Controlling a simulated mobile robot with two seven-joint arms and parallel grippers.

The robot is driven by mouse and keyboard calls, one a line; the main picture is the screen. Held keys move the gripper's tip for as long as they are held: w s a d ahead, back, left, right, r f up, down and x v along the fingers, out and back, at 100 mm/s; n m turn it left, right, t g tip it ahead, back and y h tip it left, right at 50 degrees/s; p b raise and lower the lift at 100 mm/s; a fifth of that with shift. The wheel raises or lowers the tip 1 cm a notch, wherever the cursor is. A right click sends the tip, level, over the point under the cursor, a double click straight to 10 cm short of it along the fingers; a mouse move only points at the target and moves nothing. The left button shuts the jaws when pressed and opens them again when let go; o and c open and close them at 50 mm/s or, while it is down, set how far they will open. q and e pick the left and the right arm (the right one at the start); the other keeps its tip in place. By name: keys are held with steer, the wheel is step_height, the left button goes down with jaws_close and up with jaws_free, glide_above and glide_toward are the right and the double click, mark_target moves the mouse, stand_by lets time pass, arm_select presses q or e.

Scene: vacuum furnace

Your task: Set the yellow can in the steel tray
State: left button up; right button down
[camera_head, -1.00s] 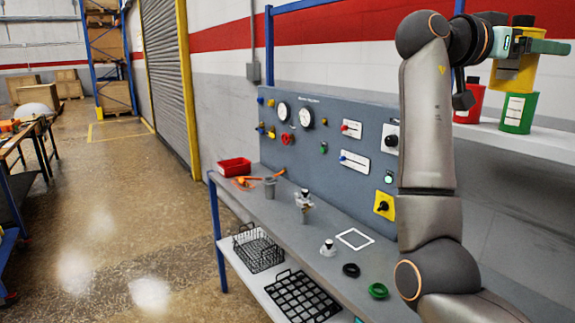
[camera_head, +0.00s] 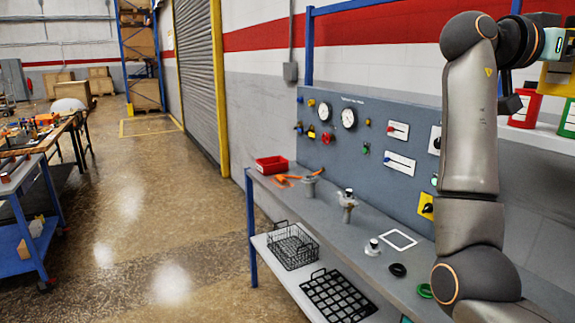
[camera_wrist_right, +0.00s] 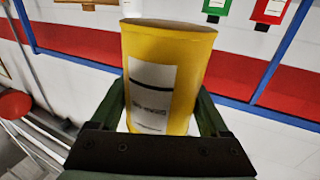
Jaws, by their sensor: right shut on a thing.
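The yellow can (camera_head: 556,78) is at the right edge of the head view, partly cut off. My right gripper (camera_wrist_right: 162,100) is shut on the yellow can, with one finger on each side of it in the right wrist view. The can's white label (camera_wrist_right: 151,98) faces the wrist camera. In the head view the can is up in front of the wall shelf, beside a red can (camera_head: 525,107) and a green can (camera_head: 568,120). I cannot make out a steel tray in either view. My left gripper is not in view.
The grey bench (camera_head: 330,215) holds a red bin (camera_head: 271,165), small metal parts and dark and green rings below a gauge panel (camera_head: 375,115). A wire basket (camera_head: 292,248) and a black grid rack (camera_head: 338,296) are underneath. Open floor (camera_head: 140,220) lies left; a blue cart (camera_head: 30,230) stands there.

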steer(key=s+d+m+g+y, duration=0.3)
steer(key=s+d+m+g, duration=0.7)
steer(key=s+d, duration=1.4)
steer(key=w+a+f+n+t+h, duration=0.2)
steer(key=w+a+f+n+t, duration=0.2)
steer(key=w, duration=0.5)
steer(key=w+a+f+n+t+h, duration=0.1)
steer(key=w+a+f+n+t, duration=0.25)
steer(key=w, duration=0.55)
steer(key=w+a+f+n+t+y, duration=0.2)
steer(key=w+a+f+n+t, duration=0.55)
steer(key=a+f+t, duration=0.4)
steer(key=a+f+n+t+y, duration=0.6)
steer(key=a+f+n+y, duration=0.3)
steer(key=a+f, duration=0.8)
steer(key=s+a+f+n+t+y, duration=0.1)
steer(key=s+a+f+n+y, duration=0.4)
steer(key=s+a+f+y, duration=0.6)
steer(key=r+h+p, duration=0.1)
steer(key=a+r+m+h+p, duration=0.1)
steer(key=r+m+h, duration=0.1)
steer(key=h, duration=0.1)
steer(key=shift+w+a+r+p, duration=0.2)
steer(key=shift+w+a+p, duration=0.15)
steer(key=shift+w+p, duration=0.05)
